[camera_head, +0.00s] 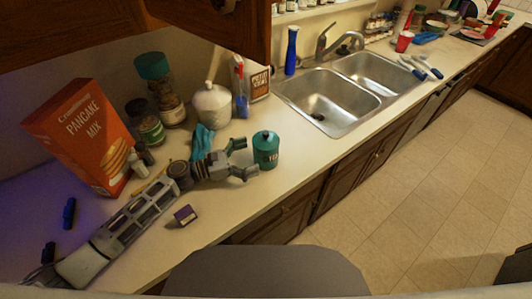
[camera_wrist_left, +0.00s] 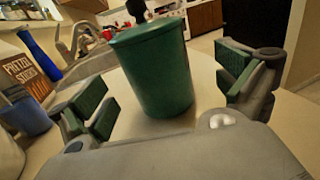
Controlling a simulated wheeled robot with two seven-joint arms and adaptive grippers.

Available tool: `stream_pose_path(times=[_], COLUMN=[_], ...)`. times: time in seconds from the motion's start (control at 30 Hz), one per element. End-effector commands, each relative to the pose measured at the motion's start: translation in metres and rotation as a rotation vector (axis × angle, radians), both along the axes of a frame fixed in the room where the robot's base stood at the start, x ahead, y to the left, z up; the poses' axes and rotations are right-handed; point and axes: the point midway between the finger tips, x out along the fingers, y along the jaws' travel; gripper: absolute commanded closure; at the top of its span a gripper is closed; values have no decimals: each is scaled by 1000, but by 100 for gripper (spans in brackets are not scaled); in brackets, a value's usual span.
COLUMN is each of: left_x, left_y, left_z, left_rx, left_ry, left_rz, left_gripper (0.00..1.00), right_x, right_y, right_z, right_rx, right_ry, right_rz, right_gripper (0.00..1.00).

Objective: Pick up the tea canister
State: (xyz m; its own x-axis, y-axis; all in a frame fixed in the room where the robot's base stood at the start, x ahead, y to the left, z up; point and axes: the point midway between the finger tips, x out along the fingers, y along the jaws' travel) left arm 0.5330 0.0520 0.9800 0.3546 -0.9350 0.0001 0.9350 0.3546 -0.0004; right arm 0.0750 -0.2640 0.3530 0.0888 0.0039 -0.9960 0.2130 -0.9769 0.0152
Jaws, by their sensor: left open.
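The tea canister (camera_head: 266,151) is a green cylinder with a lid and a dark knob. It stands upright on the counter, left of the sink. My left gripper (camera_head: 249,160) is open, its two fingers pointing at the canister from the left. In the left wrist view the canister (camera_wrist_left: 155,70) is upright between the spread fingers of my left gripper (camera_wrist_left: 170,98) and a little beyond them. Gaps show on both sides, so the fingers do not grip it. My right gripper is in neither view.
A white jar (camera_head: 211,106), a blue cup (camera_head: 241,105) and a pretzel box (camera_head: 259,83) stand behind the canister. The double sink (camera_head: 330,98) lies to the right. A pancake mix box (camera_head: 88,137) and glass jars stand left.

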Motion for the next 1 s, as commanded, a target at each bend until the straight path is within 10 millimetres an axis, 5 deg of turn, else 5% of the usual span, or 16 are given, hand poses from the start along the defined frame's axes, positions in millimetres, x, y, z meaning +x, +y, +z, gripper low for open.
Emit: stream_pose_path(times=[0.57, 1.0], left_x=[3, 22], left_y=[-8, -38], left_z=[0, 0], left_rx=[0, -1], left_ry=[0, 0], left_rz=[-2, -2], left_gripper=[0, 0], right_x=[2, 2], right_y=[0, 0], right_z=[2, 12], right_rx=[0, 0], right_ry=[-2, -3], right_rz=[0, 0], right_gripper=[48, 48])
